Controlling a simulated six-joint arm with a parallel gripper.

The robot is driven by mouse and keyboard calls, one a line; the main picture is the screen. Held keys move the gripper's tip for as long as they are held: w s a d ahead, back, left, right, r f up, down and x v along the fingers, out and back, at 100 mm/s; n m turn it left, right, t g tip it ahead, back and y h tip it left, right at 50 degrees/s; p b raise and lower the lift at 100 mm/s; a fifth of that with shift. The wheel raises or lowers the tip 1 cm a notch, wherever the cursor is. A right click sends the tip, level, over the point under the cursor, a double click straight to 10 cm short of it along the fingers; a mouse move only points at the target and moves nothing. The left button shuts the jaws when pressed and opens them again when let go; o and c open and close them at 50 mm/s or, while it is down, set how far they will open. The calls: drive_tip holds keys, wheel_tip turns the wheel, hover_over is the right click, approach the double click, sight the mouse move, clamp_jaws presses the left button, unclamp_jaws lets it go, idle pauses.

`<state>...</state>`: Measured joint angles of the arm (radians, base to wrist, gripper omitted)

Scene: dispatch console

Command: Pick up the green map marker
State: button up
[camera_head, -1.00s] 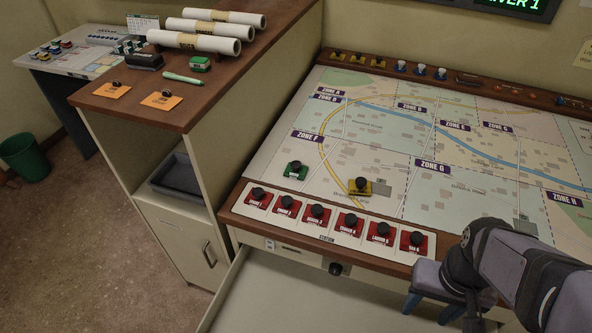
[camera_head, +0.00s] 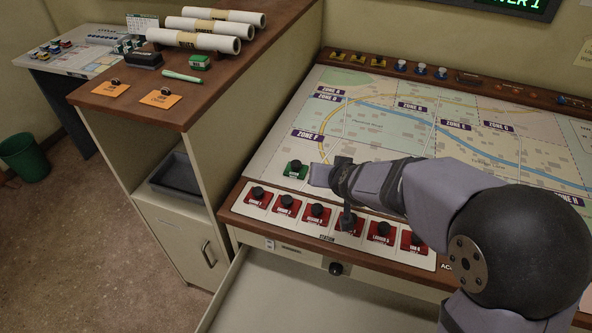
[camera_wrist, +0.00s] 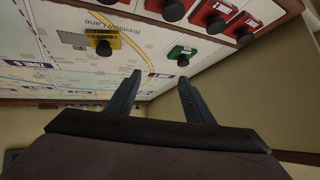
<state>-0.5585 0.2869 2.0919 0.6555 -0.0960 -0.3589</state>
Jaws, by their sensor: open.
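The green map marker (camera_head: 296,169), a small green block with a black knob, stands upright on the map board, left of my arm in the head view. In the wrist view the green marker (camera_wrist: 181,53) appears beyond my right fingertip, with a clear gap. My gripper (camera_wrist: 159,77) is open, with nothing between its two dark fingers. In the head view my arm reaches left across the board close to the green marker, and the fingers are hard to make out. A yellow marker (camera_wrist: 103,41) stands ahead of the left finger; my arm hides it in the head view.
Red markers with black knobs (camera_head: 286,203) line the front strip of the board, some partly behind my arm. An open drawer (camera_head: 290,295) lies below the front edge. A brown-topped cabinet (camera_head: 240,90) with paper rolls rises to the left. The map's upper part is clear.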

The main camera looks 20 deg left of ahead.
drive_tip(key=w+a+f+t+h, duration=0.2)
drive_tip(key=a+t, duration=0.3)
drive_tip(key=a, duration=0.6)
approach(296, 163)
drive_tip(key=shift+w+d+m, duration=0.2)
drive_tip(key=shift+w+m, duration=0.2)
drive_tip(key=shift+w, duration=0.1)
drive_tip(key=shift+x, duration=1.1)
drive_tip(key=shift+f, duration=0.1)
drive_tip(key=shift+a+p+x, duration=0.15)
drive_tip(key=shift+p+x, duration=0.45)
drive_tip(key=shift+x, duration=0.65)
drive_tip(key=shift+a+p+x, duration=0.1)
drive_tip(key=shift+p+x, duration=0.45)
drive_tip(key=shift+x, duration=0.75)
drive_tip(key=shift+s+f, duration=0.1)
drive_tip(key=shift+f, duration=0.05)
drive_tip(key=c, duration=1.1)
